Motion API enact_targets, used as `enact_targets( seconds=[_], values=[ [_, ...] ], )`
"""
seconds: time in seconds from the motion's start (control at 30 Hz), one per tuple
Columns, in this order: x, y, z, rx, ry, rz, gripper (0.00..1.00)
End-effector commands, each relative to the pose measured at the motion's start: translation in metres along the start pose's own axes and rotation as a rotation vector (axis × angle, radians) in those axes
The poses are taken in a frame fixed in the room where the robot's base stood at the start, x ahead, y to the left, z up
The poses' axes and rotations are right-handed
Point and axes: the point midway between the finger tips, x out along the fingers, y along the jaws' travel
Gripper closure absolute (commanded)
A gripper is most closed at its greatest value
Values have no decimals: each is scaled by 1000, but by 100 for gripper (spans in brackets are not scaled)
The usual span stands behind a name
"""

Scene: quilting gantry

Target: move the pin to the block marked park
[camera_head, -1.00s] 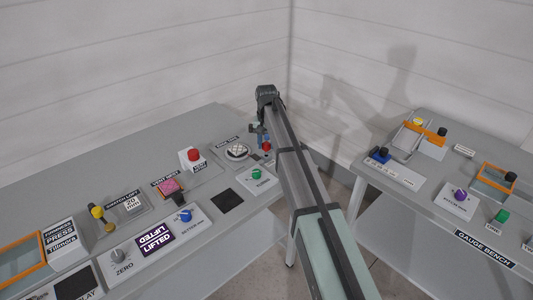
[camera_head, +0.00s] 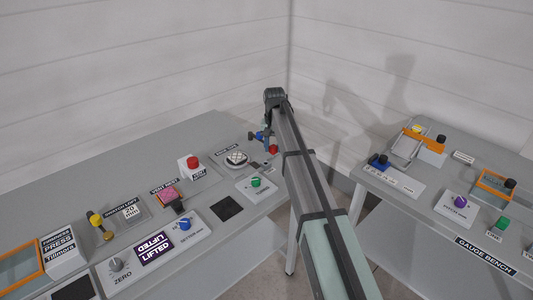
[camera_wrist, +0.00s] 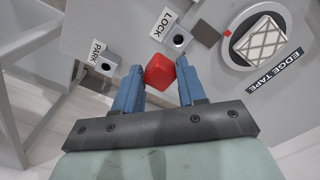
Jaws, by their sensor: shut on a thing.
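My gripper (camera_wrist: 158,72) has blue fingers and is shut on the red pin (camera_wrist: 160,72), whose red head shows between the fingertips in the wrist view. In the head view the red pin (camera_head: 273,149) shows at the far right end of the left bench, beside my arm. The block marked PARK (camera_wrist: 107,64) is to the left of the pin in the wrist view, with a dark hole. The block marked LOCK (camera_wrist: 177,40) is just beyond the pin, and its dark hole looks empty. The pin's lower end is hidden.
A round pad with a white grid (camera_wrist: 263,40) and an EDGE TAPE label stands right of the LOCK block. A dark square plate (camera_wrist: 206,31) lies between them. The bench edge runs close past the PARK block. The gauge bench (camera_head: 420,185) stands apart on the right.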

Motion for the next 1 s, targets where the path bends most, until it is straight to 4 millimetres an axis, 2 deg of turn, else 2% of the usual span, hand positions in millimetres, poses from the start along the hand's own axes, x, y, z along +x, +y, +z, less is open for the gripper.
enact_targets(
  seconds=[0.03,0.2,0.37,0.6,1.0],
  values=[
    [-5,16,-5,20,6,-1,96],
    [-26,63,-18,78,29,-6,96],
    [-44,95,-22,93,34,-6,96],
    [-47,95,-14,-20,-5,1,96],
    [-47,95,-14,-36,-6,1,96]
  ],
)
